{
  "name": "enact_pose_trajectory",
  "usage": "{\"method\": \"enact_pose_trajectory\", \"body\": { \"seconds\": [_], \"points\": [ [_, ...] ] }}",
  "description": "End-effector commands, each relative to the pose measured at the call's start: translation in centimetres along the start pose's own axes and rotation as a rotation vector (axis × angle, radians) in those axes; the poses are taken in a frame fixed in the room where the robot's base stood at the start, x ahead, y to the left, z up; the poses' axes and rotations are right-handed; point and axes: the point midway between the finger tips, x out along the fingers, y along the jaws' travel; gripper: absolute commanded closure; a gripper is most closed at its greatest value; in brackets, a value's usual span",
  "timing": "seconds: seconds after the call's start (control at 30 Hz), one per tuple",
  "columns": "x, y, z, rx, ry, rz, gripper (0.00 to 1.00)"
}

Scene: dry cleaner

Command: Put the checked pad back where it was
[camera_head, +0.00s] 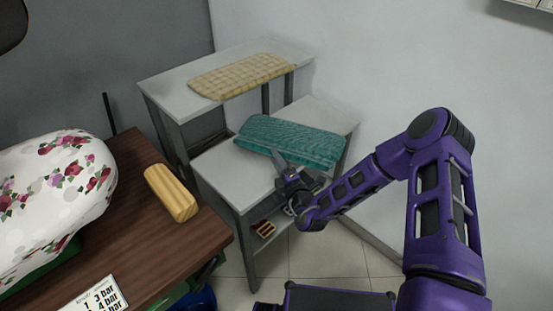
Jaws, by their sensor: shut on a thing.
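The checked pad (240,76) is yellow-beige and lies flat on the upper top of a grey stepped stand (168,93). A teal folded cloth or pad (292,138) lies on the stand's lower step, near its right side. My gripper (283,165) is at the front edge of the teal pad, apart from the checked pad. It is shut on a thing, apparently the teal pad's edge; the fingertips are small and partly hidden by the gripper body.
A dark wooden table (150,248) at the left holds a wooden block (171,193), a floral padded form (60,200) and a printed card (95,298). The lower step's left part is bare. Walls stand close behind and to the right of the stand.

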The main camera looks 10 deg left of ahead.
Motion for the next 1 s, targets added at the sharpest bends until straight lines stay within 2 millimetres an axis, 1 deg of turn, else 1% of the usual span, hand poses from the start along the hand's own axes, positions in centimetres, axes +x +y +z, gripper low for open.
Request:
{"method": "enact_pose_trajectory", "body": {
  "seconds": [0.2,0.33,0.37,0.4,0.5,0.83,0.93,1.0],
  "points": [
    [0.0,-0.7,0.0,0.000,0.000,0.002,1.00],
    [0.0,-0.7,0.0,0.000,0.001,0.002,1.00],
    [0.0,-0.7,0.0,0.000,0.001,0.001,0.63],
    [0.0,-0.7,0.0,0.000,0.001,0.001,0.56],
    [0.0,-0.7,0.0,0.000,0.001,0.000,0.39],
    [0.0,-0.8,0.0,-0.001,0.000,-0.003,0.39],
    [0.0,-0.1,0.0,-0.002,0.000,-0.003,0.39],
    [-0.1,0.7,0.0,-0.003,0.001,-0.004,0.39]
  ]
}}
